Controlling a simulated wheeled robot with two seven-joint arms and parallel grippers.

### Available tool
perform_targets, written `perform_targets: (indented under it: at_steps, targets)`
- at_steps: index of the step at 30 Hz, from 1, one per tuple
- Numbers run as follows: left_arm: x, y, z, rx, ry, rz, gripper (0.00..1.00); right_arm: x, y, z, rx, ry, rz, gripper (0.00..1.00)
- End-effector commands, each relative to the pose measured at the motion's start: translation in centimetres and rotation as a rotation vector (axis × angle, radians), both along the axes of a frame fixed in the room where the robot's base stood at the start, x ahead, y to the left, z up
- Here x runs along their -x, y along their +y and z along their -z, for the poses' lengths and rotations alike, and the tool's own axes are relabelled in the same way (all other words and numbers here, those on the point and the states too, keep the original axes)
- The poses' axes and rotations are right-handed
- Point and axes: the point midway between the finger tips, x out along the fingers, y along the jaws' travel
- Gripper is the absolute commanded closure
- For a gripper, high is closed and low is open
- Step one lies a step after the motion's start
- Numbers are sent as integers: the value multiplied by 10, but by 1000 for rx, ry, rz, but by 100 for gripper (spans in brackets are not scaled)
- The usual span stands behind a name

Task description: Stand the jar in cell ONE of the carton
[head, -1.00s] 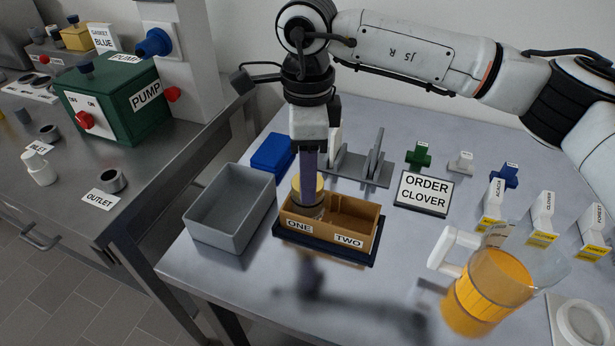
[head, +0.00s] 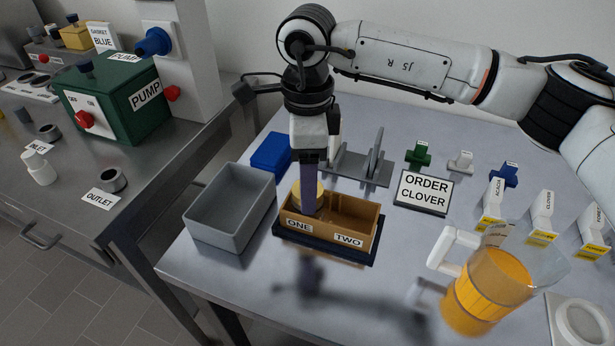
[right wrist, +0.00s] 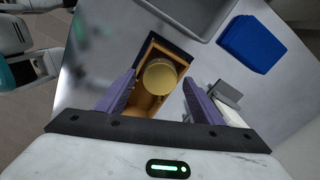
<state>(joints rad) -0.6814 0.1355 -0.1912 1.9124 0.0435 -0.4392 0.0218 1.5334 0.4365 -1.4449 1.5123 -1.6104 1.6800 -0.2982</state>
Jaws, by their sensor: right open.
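The jar with a yellow-gold lid (head: 320,193) sits inside cell ONE of the brown carton (head: 358,228), and its body is hidden by the walls. The right wrist view shows the round lid (right wrist: 160,76) from above, within the carton (right wrist: 139,103). My right gripper (head: 308,208) points down over cell ONE. Its purple fingers stand apart on either side of the lid in the right wrist view (right wrist: 159,78), so it is open. My left gripper is not in view.
The carton rests on a dark tray (head: 318,247). A grey bin (head: 203,229) stands to the left and a blue box (head: 270,153) behind. An ORDER CLOVER sign (head: 425,193) and an orange-filled jug (head: 487,290) stand to the right.

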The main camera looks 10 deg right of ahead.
Motion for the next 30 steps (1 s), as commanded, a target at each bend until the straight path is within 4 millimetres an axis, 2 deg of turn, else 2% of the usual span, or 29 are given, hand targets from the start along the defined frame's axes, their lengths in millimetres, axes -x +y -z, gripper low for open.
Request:
perform_targets:
  at_steps: [12,15,21,30]
  targets:
    - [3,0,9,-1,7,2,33,-1,1,-85,-2,-5,1,39]
    - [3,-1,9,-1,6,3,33,-1,1,-101,-1,-3,0,39]
    - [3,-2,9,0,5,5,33,-1,0,-118,-1,-2,0,39]
    - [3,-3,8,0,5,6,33,0,0,-119,-1,-1,-1,39]
